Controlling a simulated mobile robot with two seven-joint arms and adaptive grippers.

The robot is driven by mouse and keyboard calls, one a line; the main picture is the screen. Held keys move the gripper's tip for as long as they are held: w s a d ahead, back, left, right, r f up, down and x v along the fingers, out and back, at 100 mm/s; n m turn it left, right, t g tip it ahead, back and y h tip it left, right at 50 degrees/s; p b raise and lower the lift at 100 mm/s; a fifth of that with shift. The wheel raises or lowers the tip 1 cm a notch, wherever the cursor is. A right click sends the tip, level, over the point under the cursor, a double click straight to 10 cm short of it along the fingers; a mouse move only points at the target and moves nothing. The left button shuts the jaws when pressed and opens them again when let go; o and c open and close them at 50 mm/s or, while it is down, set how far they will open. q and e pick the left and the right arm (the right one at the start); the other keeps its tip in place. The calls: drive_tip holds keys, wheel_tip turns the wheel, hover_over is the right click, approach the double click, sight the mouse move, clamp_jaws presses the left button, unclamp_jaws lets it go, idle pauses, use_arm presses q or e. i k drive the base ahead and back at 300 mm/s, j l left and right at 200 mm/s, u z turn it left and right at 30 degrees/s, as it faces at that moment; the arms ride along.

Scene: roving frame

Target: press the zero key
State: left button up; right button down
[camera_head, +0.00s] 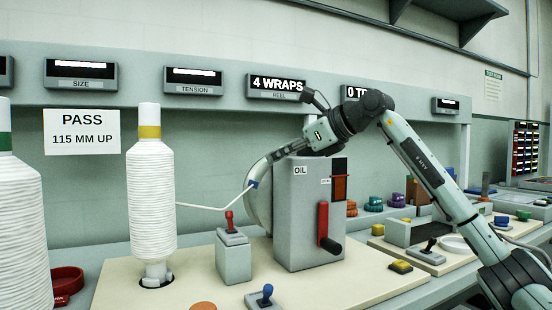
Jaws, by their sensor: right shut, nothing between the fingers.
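No key with a readable zero label shows, so I cannot tell which is the zero key. A low yellow key (400,267) sits on the cream board right of the grey OIL box (310,225), and an orange button (203,305) is cut by the bottom edge. A display reading "0 T" (353,92) is partly covered by my right arm. My right gripper (284,154) is shut and empty, at the top left of the OIL box near the reel (262,205). Its fingertips are hard to make out. My left gripper is out of view.
A white yarn cone (150,195) stands left, its thread running to the reel.

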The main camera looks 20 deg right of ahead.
sight(399, 264)
drive_tip(key=k+l, duration=0.75)
drive_tip(key=k, duration=0.1)
